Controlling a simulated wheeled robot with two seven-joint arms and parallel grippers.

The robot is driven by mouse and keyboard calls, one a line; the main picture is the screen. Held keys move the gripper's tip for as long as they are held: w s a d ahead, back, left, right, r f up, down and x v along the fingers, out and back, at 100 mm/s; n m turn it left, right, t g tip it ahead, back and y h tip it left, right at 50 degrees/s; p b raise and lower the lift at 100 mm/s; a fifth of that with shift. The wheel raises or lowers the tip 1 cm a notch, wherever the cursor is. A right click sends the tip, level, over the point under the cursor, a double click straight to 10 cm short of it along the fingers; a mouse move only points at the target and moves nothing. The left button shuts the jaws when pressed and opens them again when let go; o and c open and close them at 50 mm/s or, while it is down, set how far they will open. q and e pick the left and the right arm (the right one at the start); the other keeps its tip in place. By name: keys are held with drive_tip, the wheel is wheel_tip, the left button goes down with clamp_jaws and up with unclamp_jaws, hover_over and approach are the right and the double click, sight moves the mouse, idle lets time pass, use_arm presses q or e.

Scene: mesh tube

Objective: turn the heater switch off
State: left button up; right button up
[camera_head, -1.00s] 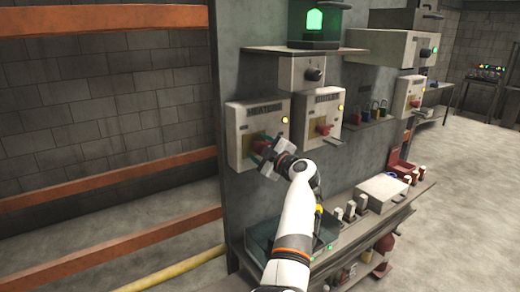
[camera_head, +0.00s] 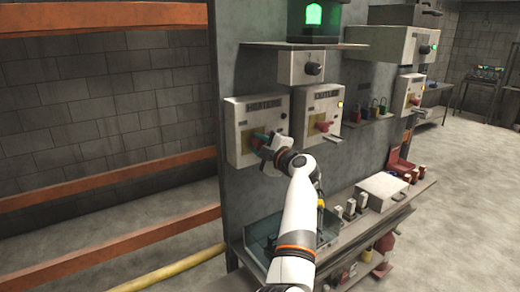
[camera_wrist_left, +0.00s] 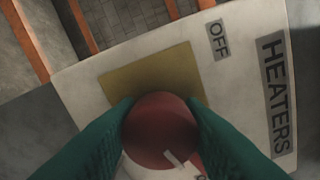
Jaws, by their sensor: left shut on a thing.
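The heater switch box (camera_head: 241,118) is a pale box labelled HEATERS, mounted on the grey panel at the left. Its red switch handle (camera_wrist_left: 160,130) shows in the left wrist view, with a yellow plate (camera_wrist_left: 150,80) and an OFF label behind it. My left gripper (camera_head: 263,137) is at the front of this box. In the left wrist view its two green fingers are shut on the red handle, one on each side. The gripper hides most of the handle in the head view. No lit lamp shows on the heater box. My right gripper is not in view.
A similar switch box (camera_head: 319,110) with a red handle and a lit yellow lamp stands close to the right. A grey box with a black knob (camera_head: 315,69) is above. A shelf (camera_head: 352,232) with a bin and small objects runs below.

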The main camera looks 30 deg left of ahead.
use_arm(q)
drive_tip(key=n+b, duration=0.1)
drive_tip(key=n, duration=0.1)
drive_tip(key=n+b, duration=0.2)
drive_tip(key=shift+f+n, duration=0.2)
drive_tip(key=shift+n, duration=0.1)
drive_tip(key=n+b, duration=0.3)
drive_tip(key=shift+n, duration=0.4)
drive_tip(key=n+b, duration=0.3)
drive_tip(key=shift+r+n+b, duration=0.2)
drive_tip(key=shift+n+b, duration=1)
drive_tip(key=shift+n, duration=0.3)
drive_tip(key=o, duration=1)
drive_tip(key=shift+w, duration=0.1)
drive_tip(key=shift+d+f, duration=0.1)
drive_tip(key=shift+f, duration=0.05)
